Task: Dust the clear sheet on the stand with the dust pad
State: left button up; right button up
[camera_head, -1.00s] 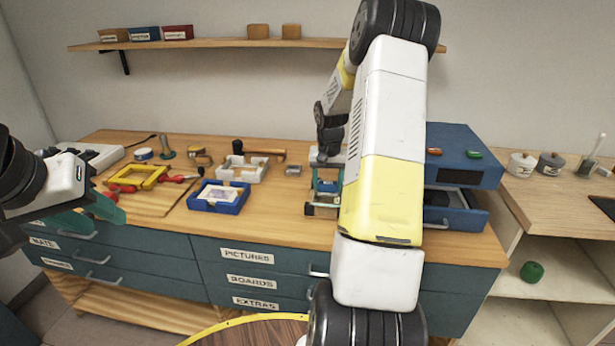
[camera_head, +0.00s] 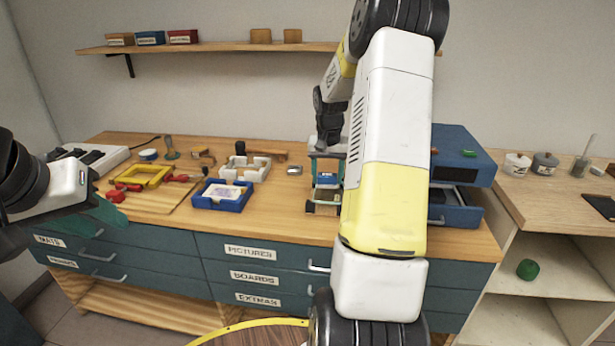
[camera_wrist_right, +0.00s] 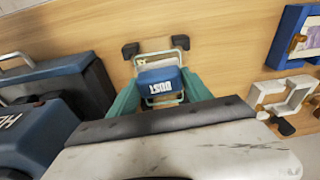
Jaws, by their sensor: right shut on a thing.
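The blue dust pad (camera_wrist_right: 160,84), lettered DUST, is held between the teal fingers of my right gripper (camera_wrist_right: 158,92). The pad also shows in the head view (camera_head: 327,179), below my right wrist. The metal stand (camera_wrist_right: 144,59) with dark feet is right at the pad on the bench. The clear sheet cannot be made out against the stand, so I cannot tell whether the pad touches it. My left gripper (camera_head: 98,217) is off the bench's front left edge, away from the stand; its teal fingers are blurred.
A blue drawer unit (camera_head: 462,160) stands right of the stand, partly behind my right arm. A blue tray (camera_head: 203,203) and a white frame (camera_head: 259,169) lie to the left. Bare wood (camera_head: 268,205) lies between the blue tray and the stand.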

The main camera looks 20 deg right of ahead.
jog(key=shift+r, duration=1.45)
jog(key=shift+w, duration=0.1)
